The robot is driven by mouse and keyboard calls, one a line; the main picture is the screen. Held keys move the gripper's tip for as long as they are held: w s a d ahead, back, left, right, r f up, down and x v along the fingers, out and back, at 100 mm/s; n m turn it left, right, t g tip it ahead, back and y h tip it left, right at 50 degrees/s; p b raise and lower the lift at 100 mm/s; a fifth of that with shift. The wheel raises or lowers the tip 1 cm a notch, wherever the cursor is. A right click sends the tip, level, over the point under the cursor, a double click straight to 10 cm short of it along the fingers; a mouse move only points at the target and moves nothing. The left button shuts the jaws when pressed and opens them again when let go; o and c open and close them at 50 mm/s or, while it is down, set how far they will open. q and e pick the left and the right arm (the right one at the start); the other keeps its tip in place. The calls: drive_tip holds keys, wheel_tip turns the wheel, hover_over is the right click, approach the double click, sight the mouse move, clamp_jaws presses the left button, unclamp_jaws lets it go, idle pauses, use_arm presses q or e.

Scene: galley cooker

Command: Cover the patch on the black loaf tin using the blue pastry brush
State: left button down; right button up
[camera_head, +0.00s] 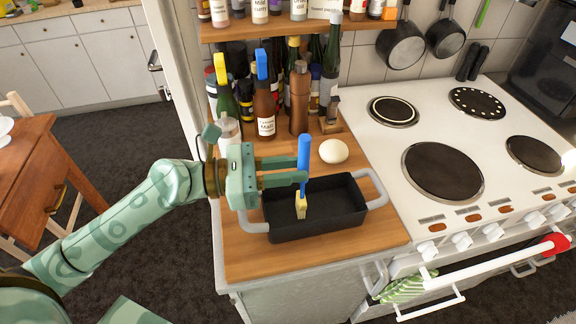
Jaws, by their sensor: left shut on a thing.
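The black loaf tin (340,196) stands on the wooden worktop, with a grey handle at each end. The blue pastry brush (303,152) is upright, its pale yellow bristles (301,206) pointing down at the left part of the tin. My left gripper (303,172) comes in from the left and is shut on the brush's blue handle. Whether the bristles touch the tin's floor is hard to tell. I cannot make out a patch on the tin. My right gripper is not in view.
A white egg-shaped object (333,151) lies just behind the tin. Several bottles (265,108) crowd the worktop behind, below a shelf (290,30). The white cooker (406,140) with dark hotplates is on the right. Worktop (330,250) in front of the tin is clear.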

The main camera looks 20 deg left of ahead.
use_arm(q)
drive_tip(key=shift+f+b, duration=0.3)
drive_tip(key=shift+f, duration=0.25)
drive_tip(key=shift+f, duration=0.1)
idle(0.7)
